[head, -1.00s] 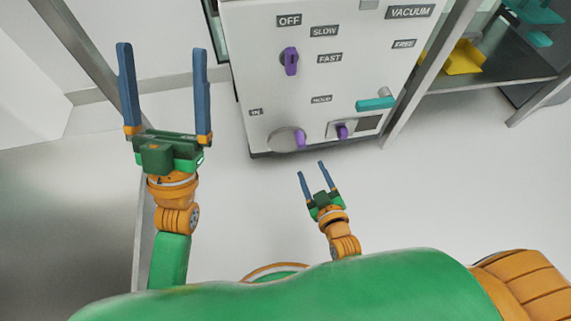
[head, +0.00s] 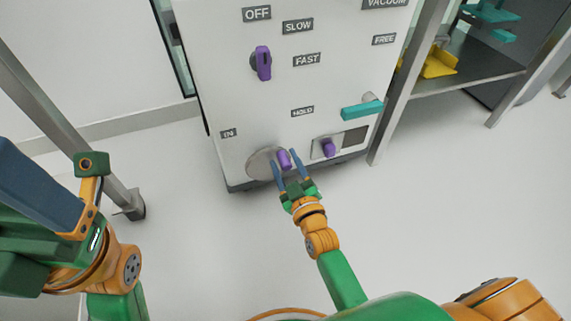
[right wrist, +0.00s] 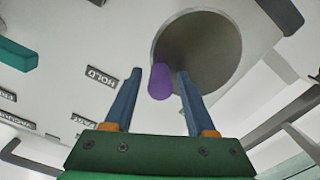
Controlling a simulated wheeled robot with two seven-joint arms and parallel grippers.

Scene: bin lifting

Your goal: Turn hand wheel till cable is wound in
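The hand wheel (head: 260,165) is a grey disc low on the white machine's front, beside the IN label. Its purple handle (head: 284,160) sticks out from the disc. My right gripper (head: 283,157) is open at the handle. No cable is visible.
The machine (head: 225,80) also carries a purple knob (head: 263,62) by OFF, SLOW and FAST, a teal lever (head: 361,110) near FREE and HOLD, and a smaller purple knob (head: 328,148). A shelf (head: 470,75) stands right. A post (head: 55,115) stands left. The floor in front is clear.

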